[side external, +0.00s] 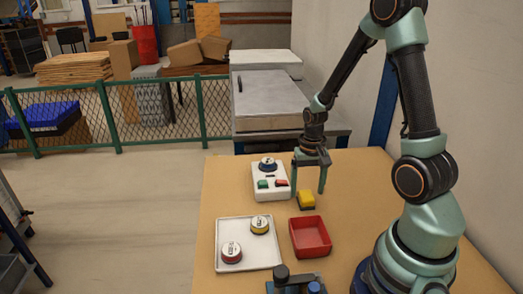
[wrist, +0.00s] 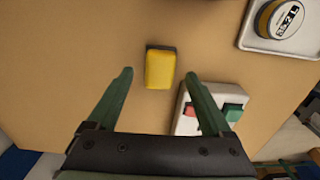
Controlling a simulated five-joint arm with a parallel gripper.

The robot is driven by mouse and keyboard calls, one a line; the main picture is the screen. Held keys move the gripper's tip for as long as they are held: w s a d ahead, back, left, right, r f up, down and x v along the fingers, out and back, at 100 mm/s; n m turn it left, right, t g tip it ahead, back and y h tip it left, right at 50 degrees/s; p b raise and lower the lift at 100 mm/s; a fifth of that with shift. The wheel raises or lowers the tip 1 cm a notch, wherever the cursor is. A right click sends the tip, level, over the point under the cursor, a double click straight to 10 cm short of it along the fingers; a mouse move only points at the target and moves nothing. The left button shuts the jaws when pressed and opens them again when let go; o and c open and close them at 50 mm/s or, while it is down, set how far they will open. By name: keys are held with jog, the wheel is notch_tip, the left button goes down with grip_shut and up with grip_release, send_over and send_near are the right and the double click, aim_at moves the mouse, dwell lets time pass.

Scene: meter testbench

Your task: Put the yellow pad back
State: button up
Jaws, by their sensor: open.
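The yellow pad (side external: 307,199), a small block with a dark underside, lies on the tan table to the right of the white box and behind the red tray. It also shows in the wrist view (wrist: 159,69). My gripper (side external: 308,193) is open and empty, pointing down over the table by the pad. In the wrist view its two fingertips (wrist: 159,75) appear on either side of the pad with a gap to each. I cannot tell how far above the pad the tips are.
A white box (side external: 267,195) with a green and a red button and a blue-based round meter (side external: 267,164) stands close left of my gripper. The red tray (side external: 310,237) looks empty. A white tray (side external: 228,262) holds two round meters. The table right of the pad is clear.

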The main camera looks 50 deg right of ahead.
aim_at(306, 195)
notch_tip(306, 195, up, 8)
jog(key=s+a+r+n+t, duration=0.1)
jog(key=a+r+n+t, duration=0.4)
jog(key=a+r+n, duration=0.4)
jog(key=a+r, duration=0.4)
jog(key=a, duration=0.1)
jog(key=shift+a+r+t, duration=0.3)
jog(key=shift+a, duration=0.1)
jog(key=shift+s, duration=0.1)
dwell(0.6)
